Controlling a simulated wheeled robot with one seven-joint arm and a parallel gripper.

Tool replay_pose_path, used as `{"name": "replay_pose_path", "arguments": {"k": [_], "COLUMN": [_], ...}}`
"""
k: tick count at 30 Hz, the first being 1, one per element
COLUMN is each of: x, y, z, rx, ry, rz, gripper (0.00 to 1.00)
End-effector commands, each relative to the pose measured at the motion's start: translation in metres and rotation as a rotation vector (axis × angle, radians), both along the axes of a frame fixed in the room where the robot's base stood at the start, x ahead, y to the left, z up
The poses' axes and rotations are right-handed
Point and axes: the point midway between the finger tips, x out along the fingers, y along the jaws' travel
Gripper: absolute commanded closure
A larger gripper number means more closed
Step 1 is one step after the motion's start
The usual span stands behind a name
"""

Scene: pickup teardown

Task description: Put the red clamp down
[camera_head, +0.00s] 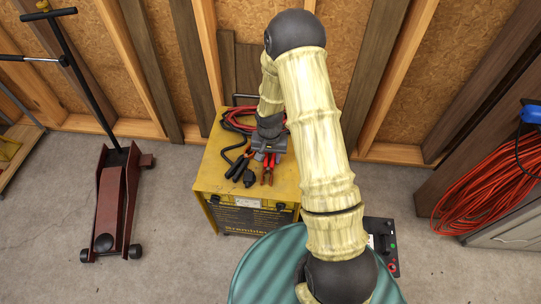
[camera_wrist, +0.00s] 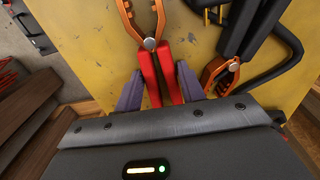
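The red clamp (camera_head: 269,163) has red handles and copper jaws. It is at my gripper (camera_head: 268,152), over the front part of the yellow charger's top (camera_head: 212,172). In the wrist view, the red clamp (camera_wrist: 148,70) points away from my gripper (camera_wrist: 160,73), with its two handles between the fingers. The fingers appear to close on the handles from both sides. I cannot tell whether the clamp touches the yellow top.
A black clamp (camera_head: 238,168) lies left of the red one, also seen in the wrist view (camera_wrist: 222,72). Red and black cables lie behind. A green drum (camera_head: 262,272) stands in front, a red floor jack (camera_head: 112,205) at left.

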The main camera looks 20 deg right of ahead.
Motion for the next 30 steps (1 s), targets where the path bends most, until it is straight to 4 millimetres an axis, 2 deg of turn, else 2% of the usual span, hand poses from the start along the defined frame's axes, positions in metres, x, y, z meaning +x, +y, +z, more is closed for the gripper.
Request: {"name": "replay_pose_path", "arguments": {"k": [1,3,11,16,20,30], "x": [0.0,0.0,0.0,0.0,0.001,0.0], "y": [0.0,0.0,-0.002,-0.002,-0.002,-0.001], "z": [0.0,0.0,0.001,0.01,0.028,0.095], "rx": [0.0,0.0,0.0,0.0,0.0,0.0], "ry": [0.0,0.0,0.0,-0.001,-0.003,-0.003], "rz": [0.0,0.0,-0.004,-0.005,-0.005,-0.003], "gripper": [0.52,0.4,0.4,0.4,0.4,0.4]}}
